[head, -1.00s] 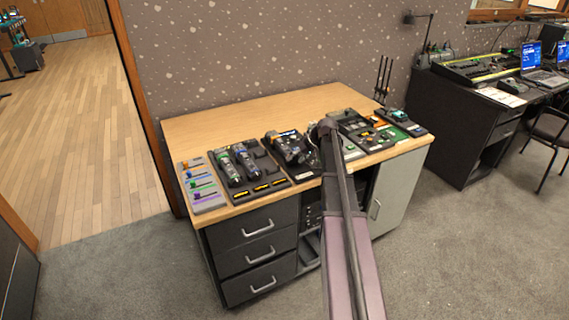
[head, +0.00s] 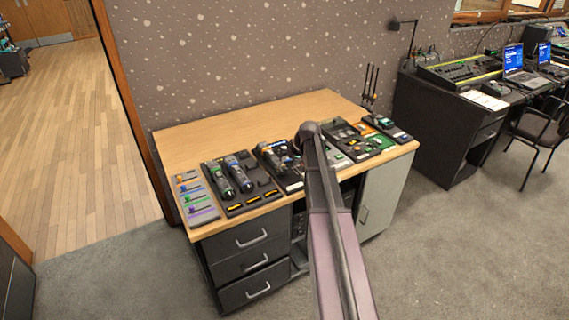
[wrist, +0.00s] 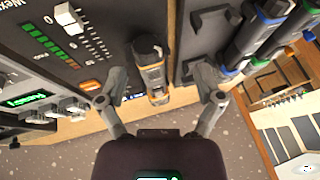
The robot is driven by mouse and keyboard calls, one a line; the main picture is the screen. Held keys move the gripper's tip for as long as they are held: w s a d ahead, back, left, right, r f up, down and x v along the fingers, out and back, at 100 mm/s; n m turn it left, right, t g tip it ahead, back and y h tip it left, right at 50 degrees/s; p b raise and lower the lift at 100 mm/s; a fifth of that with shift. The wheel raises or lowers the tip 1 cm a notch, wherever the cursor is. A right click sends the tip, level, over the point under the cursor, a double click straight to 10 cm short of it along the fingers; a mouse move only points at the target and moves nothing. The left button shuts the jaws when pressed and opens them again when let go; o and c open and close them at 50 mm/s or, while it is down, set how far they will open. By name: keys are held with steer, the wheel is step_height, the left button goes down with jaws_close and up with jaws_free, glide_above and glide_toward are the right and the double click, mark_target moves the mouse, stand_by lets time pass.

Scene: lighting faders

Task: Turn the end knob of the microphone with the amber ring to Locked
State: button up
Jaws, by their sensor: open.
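In the wrist view, a dark, roughly cylindrical microphone with an amber ring (wrist: 153,76) is seen between the fingers of my gripper (wrist: 160,80). My gripper is open, with one finger on each side of the microphone and visible space between. I cannot tell how far the fingertips are above it, or which marking its end knob points to. In the head view, my arm hides part of the panel below it, and the fingers cannot be made out.
Microphones with green and blue rings (wrist: 262,28) lie to the right in the wrist view. A fader panel (wrist: 60,40) is at the left. In the head view, several panels line the wooden desk's front edge; the desk's back (head: 230,120) is clear.

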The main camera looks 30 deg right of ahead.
mark_target(285, 170)
step_height(285, 170, up, 8)
steer(key=s+n+h+p, duration=0.1)
steer(key=s+h+p, duration=0.2)
steer(key=p, duration=0.3)
steer(key=shift+f+p, duration=0.25)
steer(key=shift+p, duration=0.05)
steer(key=shift+w+f, duration=0.1)
steer(key=shift+f, duration=0.15)
steer(key=b+x, duration=1.3)
steer(key=shift+w+f, duration=0.15)
stand_by(0.4)
steer(key=c, duration=1.2)
